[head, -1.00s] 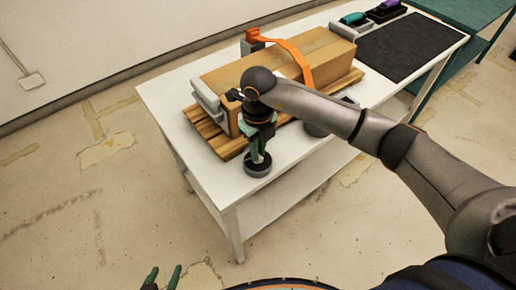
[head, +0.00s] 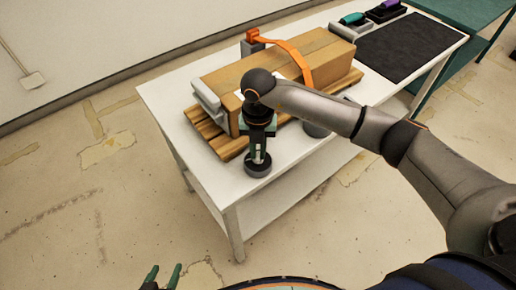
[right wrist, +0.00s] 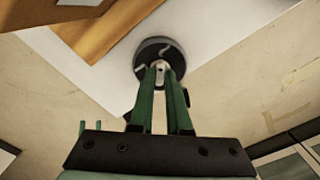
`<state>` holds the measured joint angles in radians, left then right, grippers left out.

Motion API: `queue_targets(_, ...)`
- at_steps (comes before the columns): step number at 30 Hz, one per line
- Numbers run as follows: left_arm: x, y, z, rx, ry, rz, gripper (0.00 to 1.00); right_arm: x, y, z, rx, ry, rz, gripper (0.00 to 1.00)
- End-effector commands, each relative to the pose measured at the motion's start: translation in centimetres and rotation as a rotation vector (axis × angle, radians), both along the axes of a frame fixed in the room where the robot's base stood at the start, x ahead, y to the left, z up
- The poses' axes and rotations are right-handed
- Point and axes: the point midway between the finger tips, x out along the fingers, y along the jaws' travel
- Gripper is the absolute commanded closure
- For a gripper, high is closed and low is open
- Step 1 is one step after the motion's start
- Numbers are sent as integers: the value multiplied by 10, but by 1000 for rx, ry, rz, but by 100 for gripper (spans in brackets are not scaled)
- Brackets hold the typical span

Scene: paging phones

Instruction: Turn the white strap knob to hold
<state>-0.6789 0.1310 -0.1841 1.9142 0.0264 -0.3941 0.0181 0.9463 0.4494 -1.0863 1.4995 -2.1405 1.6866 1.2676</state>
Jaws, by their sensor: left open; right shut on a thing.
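A dark round knob base (head: 257,170) stands on the white table near its front corner. It also shows in the right wrist view (right wrist: 147,50), with pale marks on its face. My right gripper (head: 259,157) points down over it. In the right wrist view its green fingers (right wrist: 163,72) are shut on the small white knob (right wrist: 162,66) at the middle of the base. The fingers hide part of the knob, and I cannot read the setting. My left gripper (head: 162,275) is open and empty at the bottom of the head view, away from the table.
A cardboard box (head: 232,76) lies on a wooden pallet (head: 232,147) behind the knob, with an orange strap (head: 300,60) over it. A second grey round base (head: 316,130) is partly behind my right arm. A black mat (head: 410,47) and two handled tools are farther right.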

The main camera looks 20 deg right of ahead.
Motion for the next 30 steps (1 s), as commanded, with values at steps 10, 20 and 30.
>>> queue_targets(10, 0, 0, 1, 0, 0, 0, 38, 1, 0, 1, 1, -4, -64, 100)
queue_targets(20, 0, 0, 1, 0, 0, 0, 38, 1, 0, 1, 1, -4, -66, 100)
queue_targets(30, 0, 0, 1, 0, 0, 0, 38, 1, 0, 0, 0, -2, -64, 55)
